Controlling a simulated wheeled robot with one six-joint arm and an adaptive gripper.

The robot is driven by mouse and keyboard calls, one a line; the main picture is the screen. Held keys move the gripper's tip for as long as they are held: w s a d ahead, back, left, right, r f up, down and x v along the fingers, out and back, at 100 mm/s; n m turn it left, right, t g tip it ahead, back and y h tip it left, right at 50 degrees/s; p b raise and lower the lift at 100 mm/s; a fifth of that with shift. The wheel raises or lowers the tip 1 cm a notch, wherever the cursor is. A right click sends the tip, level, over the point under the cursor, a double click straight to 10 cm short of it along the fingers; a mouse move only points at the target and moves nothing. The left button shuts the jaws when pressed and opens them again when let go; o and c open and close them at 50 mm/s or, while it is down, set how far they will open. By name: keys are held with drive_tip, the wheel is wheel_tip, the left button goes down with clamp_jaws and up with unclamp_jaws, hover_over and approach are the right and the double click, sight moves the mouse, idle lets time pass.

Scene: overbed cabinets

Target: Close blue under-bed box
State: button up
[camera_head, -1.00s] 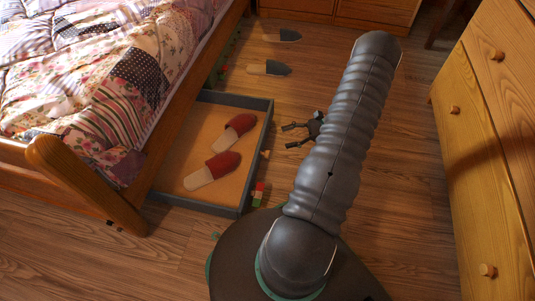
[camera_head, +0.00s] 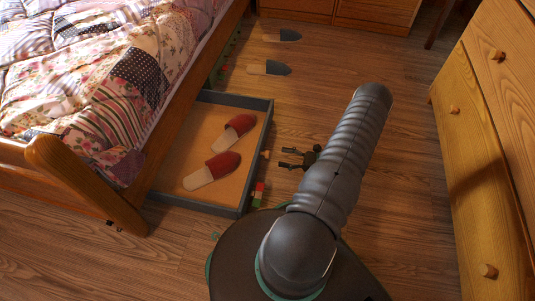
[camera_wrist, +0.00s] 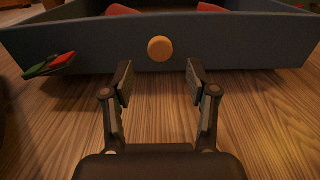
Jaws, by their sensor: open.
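The blue-grey under-bed box (camera_head: 258,150) is pulled out from under the bed onto the floor. A pair of red slippers (camera_head: 226,163) lies inside it. Its front wall (camera_wrist: 100,45) faces me in the wrist view, with a round orange knob (camera_wrist: 160,48) in the middle. In the head view the knob (camera_head: 266,154) shows on the box's outer side. My gripper (camera_wrist: 160,80) is open and empty, low over the floor, its two fingers pointing at the front wall, one to each side below the knob. In the head view my gripper (camera_head: 286,159) is just right of the knob, apart from it.
The bed (camera_head: 110,80) stands at the left with a wooden frame. Grey-toed slippers (camera_head: 270,68) lie on the floor beyond the box. A small red and green object (camera_head: 258,194) is by the box's near corner. A wooden dresser (camera_head: 485,130) stands at the right.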

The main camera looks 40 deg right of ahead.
sight(268, 154)
drive_tip(key=x, duration=0.7)
drive_tip(key=shift+w+a, duration=0.1)
drive_tip(key=shift+w, duration=0.1)
clamp_jaws()
